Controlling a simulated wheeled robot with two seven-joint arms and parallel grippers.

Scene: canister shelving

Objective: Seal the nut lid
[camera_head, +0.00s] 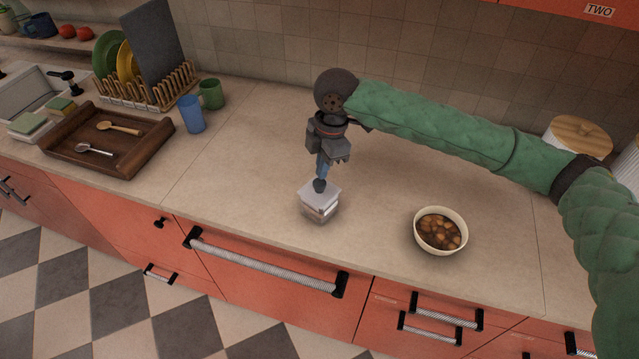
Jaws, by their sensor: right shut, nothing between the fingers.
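A small square canister (320,213) stands upright near the counter's front edge. Its pale flat lid (319,196) lies on top of it. Whether the lid is pressed fully down cannot be told. My right gripper (319,186) points straight down over the lid, its fingers shut and empty. The fingertips are at the lid's top, touching it or just above it. They hide a small part of the lid. A cream bowl (417,241) filled with brown nut-like pieces (440,232) stands to the right of the canister. My left gripper is not in view.
A wooden tray (84,156) with two spoons, a blue cup (191,114), a green mug (211,94) and a dish rack (150,93) stand at the left. A wooden-lidded canister (577,134) stands at back right. The counter (250,150) around the square canister is clear.

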